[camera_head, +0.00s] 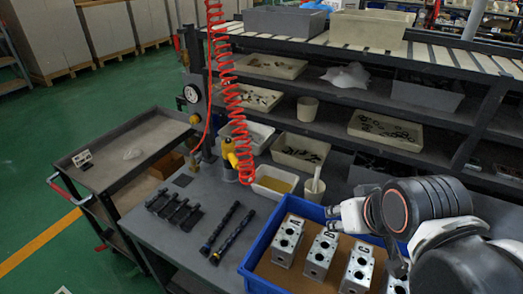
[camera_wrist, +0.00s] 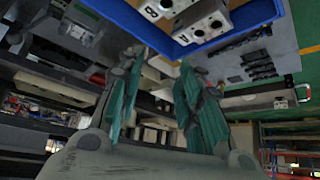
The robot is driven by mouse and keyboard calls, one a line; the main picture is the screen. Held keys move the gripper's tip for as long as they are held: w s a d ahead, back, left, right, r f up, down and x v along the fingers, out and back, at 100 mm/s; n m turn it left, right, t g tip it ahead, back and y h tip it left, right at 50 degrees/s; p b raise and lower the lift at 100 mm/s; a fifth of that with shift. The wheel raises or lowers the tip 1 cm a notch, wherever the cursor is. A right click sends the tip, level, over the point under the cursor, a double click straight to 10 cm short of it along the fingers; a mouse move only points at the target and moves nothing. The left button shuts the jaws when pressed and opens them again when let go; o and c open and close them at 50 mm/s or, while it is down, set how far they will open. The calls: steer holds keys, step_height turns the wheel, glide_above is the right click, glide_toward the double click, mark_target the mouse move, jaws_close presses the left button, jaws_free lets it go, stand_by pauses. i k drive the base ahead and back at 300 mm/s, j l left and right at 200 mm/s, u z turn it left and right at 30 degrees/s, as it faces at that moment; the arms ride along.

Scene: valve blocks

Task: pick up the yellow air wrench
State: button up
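The yellow air wrench (camera_head: 230,152) shows in the head view at the back left of the grey workbench (camera_head: 190,222). It is upright at the lower end of a red coiled hose (camera_head: 232,95). Its lower part is hard to make out. My gripper (camera_head: 333,214) is to the right of the wrench and well apart from it, above the blue crate. In the wrist view, the two teal fingers of my gripper (camera_wrist: 160,72) stand apart with nothing between them. I cannot make out the wrench in the wrist view.
A blue crate (camera_head: 252,262) with several lettered metal valve blocks lies below my gripper. Black tools (camera_head: 173,208) lie at the bench's left. A yellow-filled tray (camera_head: 273,183) and a white cup (camera_head: 315,188) stand between wrench and gripper. Shelves (camera_head: 440,105) rise behind.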

mark_target(230, 159)
steer(key=i+j+z, duration=0.1)
steer(key=j+z, duration=0.25)
steer(key=j, duration=0.2)
steer(key=j+z, duration=0.35)
steer(key=j, duration=0.2)
steer(key=j+z, duration=0.35)
steer(key=j, duration=0.25)
steer(key=k+j+z, duration=0.1)
steer(key=j, duration=0.25)
steer(key=j+z, duration=0.1)
steer(key=j, duration=0.25)
steer(key=k+j+z, duration=0.1)
steer(key=j, duration=0.2)
steer(key=k+j+z, duration=0.1)
steer(key=j+u, duration=0.35)
steer(key=j, duration=0.25)
